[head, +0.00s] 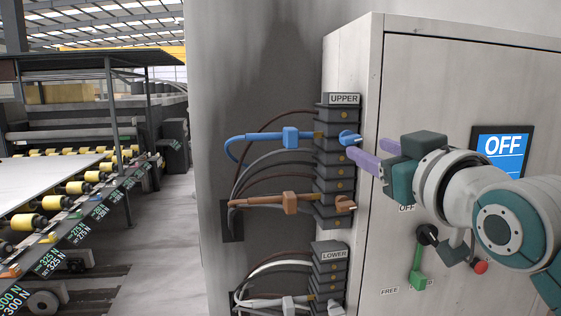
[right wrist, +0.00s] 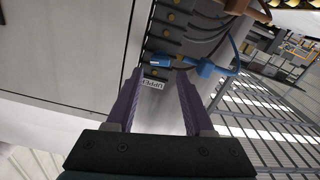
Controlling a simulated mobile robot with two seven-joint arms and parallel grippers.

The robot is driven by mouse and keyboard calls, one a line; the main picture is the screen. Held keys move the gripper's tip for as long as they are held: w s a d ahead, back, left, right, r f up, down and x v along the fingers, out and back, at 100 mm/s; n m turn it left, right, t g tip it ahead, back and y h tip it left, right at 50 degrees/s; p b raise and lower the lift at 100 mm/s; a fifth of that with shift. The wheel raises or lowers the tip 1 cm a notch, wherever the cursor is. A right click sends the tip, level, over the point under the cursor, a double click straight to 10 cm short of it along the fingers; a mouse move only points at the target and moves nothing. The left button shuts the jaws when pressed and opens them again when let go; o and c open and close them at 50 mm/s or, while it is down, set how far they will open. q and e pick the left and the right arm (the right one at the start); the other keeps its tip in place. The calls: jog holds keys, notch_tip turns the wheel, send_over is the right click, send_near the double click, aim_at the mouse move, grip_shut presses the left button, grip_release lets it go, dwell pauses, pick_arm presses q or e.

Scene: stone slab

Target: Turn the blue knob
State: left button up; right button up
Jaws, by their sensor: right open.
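The blue knob (head: 348,138) sits on the right side of the dark terminal block labelled UPPER (head: 335,170). A blue plug with a blue cable (head: 290,138) enters the same row from the left. My right gripper (head: 364,150) is open, its purple fingers pointing left just beside and slightly below the knob in the head view. In the right wrist view the blue knob (right wrist: 161,61) appears beyond the gap between the open fingertips (right wrist: 158,76). Nothing is between the fingers, and I cannot tell whether they touch the knob. My left gripper is not in view.
An orange plug (head: 290,204) and orange knob (head: 345,204) are lower on the block. A LOWER block (head: 329,280) is below. The grey cabinet carries an OFF screen (head: 502,150), a green handle (head: 418,270) and a red button (head: 480,267). A roller conveyor (head: 75,190) stands left.

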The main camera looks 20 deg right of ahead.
jog(key=shift+v, duration=1.1)
jog(key=s+a+f+g+y+p, duration=0.1)
jog(key=s+a+f+g+p, duration=0.2)
jog(key=s, duration=0.5)
jog(key=s+a+f+n+g+y+p, duration=0.1)
jog(key=s+a+f+g+y+p, duration=0.1)
jog(key=s+g, duration=0.4)
jog(key=s+a+f+n+g+y+p, duration=0.1)
jog(key=s+a+f+g+p, duration=0.3)
jog(key=s, duration=0.6)
jog(key=a+f+p, duration=0.1)
jog(key=a, duration=0.1)
jog(key=shift+a+g+y, duration=0.3)
jog(key=shift+g, duration=0.1)
